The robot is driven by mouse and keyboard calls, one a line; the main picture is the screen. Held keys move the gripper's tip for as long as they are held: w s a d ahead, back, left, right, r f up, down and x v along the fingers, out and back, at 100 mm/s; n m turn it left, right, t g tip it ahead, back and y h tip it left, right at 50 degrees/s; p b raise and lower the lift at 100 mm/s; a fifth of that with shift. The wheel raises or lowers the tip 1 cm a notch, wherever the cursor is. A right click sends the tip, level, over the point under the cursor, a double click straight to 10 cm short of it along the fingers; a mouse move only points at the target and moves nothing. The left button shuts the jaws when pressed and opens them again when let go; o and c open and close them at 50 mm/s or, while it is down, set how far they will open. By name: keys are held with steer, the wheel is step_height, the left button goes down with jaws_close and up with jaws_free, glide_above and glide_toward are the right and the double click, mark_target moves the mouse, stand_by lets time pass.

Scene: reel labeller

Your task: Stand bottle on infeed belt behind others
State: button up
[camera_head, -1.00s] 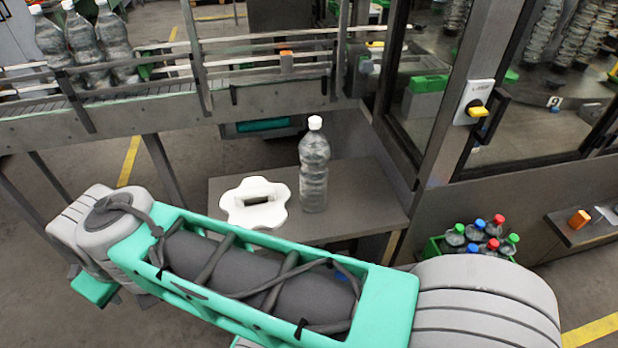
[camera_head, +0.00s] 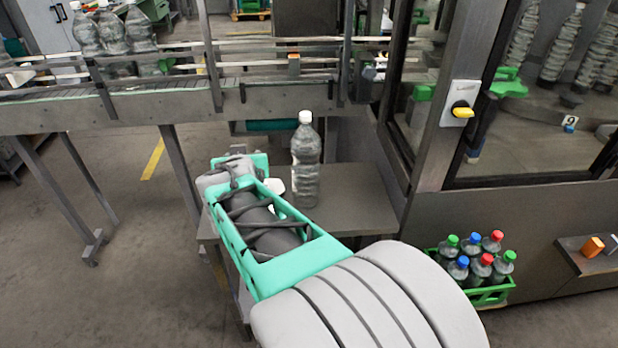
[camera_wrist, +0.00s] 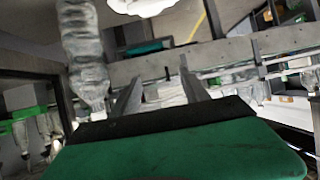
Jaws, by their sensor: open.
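A clear bottle with a white cap (camera_head: 306,165) stands upright on a small grey side table (camera_head: 352,208). In the wrist view the bottle (camera_wrist: 85,52) appears upside down at upper left, outside the fingers. My gripper (camera_wrist: 160,78) is open, with nothing between its two dark fingers. In the head view my arm reaches to the left of the bottle, and the fingers cannot be made out. The infeed belt (camera_head: 150,103) runs behind the table. Several clear bottles (camera_head: 113,33) stand on it at the far left.
A white lobed object (camera_head: 274,187) lies on the table, mostly hidden by my arm. Rails line the belt. A glass-walled machine with a yellow-handled switch (camera_head: 462,108) stands to the right. A green crate (camera_head: 490,296) of colour-capped bottles sits on the floor at lower right.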

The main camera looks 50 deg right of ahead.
mark_target(306, 112)
steer(key=s+d+r+m+h, duration=0.1)
steer(key=s+d+h, duration=0.1)
steer(key=d, duration=0.3)
steer(key=s+d+r+m+h, duration=0.1)
steer(key=s+d+h, duration=0.1)
steer(key=d, duration=0.3)
steer(key=s+d+r+m+h+b, duration=0.1)
steer(key=s+d+h, duration=0.1)
steer(key=d, duration=0.3)
steer(key=shift+s+d+r+h, duration=0.25)
steer(key=shift+h, duration=0.25)
steer(key=p+x, duration=0.3)
steer(key=x, duration=0.4)
steer(key=shift+w+d+f, duration=0.1)
steer(key=shift+d, duration=0.05)
jaws_close()
steer(key=shift+r, duration=0.35)
